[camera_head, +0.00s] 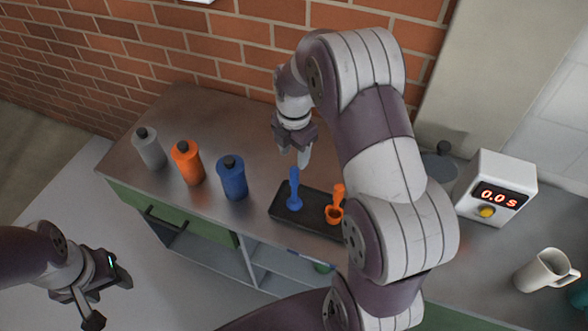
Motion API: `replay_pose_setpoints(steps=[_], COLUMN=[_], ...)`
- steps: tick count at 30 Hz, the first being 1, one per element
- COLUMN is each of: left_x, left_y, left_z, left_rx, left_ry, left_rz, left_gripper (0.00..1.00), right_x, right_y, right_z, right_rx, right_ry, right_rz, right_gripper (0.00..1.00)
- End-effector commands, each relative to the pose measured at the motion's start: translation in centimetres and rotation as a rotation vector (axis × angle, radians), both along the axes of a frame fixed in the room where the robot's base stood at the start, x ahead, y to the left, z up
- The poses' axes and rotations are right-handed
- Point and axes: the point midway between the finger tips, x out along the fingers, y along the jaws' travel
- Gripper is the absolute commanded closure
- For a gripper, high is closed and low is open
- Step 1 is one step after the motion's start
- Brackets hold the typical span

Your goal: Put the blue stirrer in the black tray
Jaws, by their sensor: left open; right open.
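The blue stirrer (294,190) stands upright at the left part of the black tray (284,216), its wide end down and its handle up. An orange stirrer (335,205) is at the right part of the same tray. My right gripper (304,157) is open, pointing down just above the blue stirrer's handle. From this view I cannot tell whether its fingers touch the handle. My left gripper (108,303) is open and empty at the lower left, in front of the counter. My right arm hides the right end of the tray.
A grey bottle (150,150), an orange bottle (188,164) and a blue bottle (233,180) stand left of the tray on the counter (180,108). A brick wall is behind.

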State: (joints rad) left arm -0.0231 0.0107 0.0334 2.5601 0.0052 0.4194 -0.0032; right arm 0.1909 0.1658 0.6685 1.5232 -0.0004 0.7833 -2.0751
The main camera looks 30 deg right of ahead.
Motion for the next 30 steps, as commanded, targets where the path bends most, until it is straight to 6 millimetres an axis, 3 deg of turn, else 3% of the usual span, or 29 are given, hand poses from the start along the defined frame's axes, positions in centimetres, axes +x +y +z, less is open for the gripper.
replay_pose_setpoints(steps=[4, 7, 15, 18, 22, 30], left_x=[0.0, 0.0, 0.0, 0.0, 0.0, 0.0], left_y=[0.0, 0.0, 0.0, 0.0, 0.0, 0.0], left_z=[-0.3, -0.3, -0.3, -0.3, -0.3, -0.3], left_rx=[0.0, 0.0, 0.0, 0.0, 0.0, 0.0], left_ry=[0.0, 0.0, 0.0, 0.0, 0.0, 0.0], left_rz=[0.0, 0.0, 0.0, 0.0, 0.0, 0.0], left_gripper=[0.44, 0.44, 0.44, 0.44, 0.44, 0.44], right_x=[-0.1, -1.4, -9.8, -12.4, -13.9, -14.0], right_y=[0.2, 1.4, 6.6, 7.5, 7.9, 7.9], right_z=[1.6, 2.4, 3.3, 3.2, 3.0, 2.9], right_rx=[0.0, 0.0, 0.066, 0.097, 0.118, 0.117], right_ry=[-0.002, -0.013, -0.078, -0.082, -0.081, -0.078], right_rz=[-0.024, -0.231, -1.377, -1.669, -1.843, -1.863], right_gripper=[0.49, 0.49, 0.49, 0.49, 0.49, 0.49])
